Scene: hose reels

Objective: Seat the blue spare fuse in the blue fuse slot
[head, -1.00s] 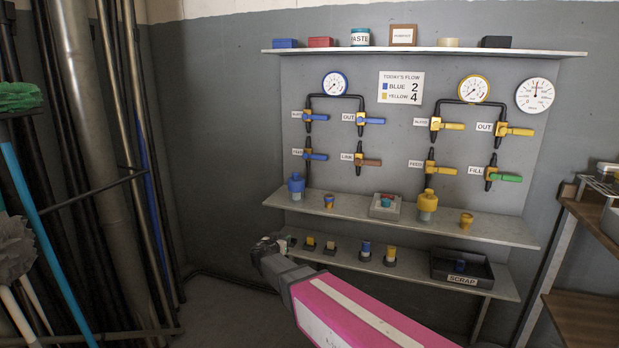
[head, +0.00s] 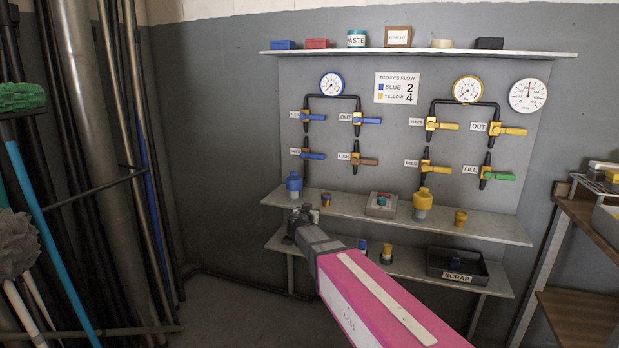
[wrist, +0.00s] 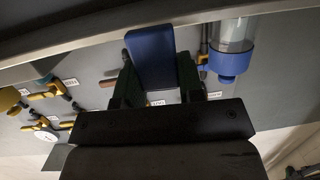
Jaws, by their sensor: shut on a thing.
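My gripper (head: 300,216) is in front of the left end of the upper bench shelf, near its front edge. In the wrist view, my gripper (wrist: 160,82) is shut on a blue block, which I take to be the blue spare fuse (wrist: 150,55). The block sticks out beyond the fingers, and its far end is near a shelf edge. In the head view I cannot make out the block at the gripper. I cannot make out the blue fuse slot; my gripper and arm cover the left part of the lower shelf.
The upper shelf (head: 470,231) carries a blue-capped bowl (head: 294,183), a yellow-capped bowl (head: 422,200) and a grey button box (head: 381,205). A blue-topped cylinder (head: 363,245), a yellow-topped cylinder (head: 387,253) and a black scrap tray (head: 482,275) stand on the lower shelf.

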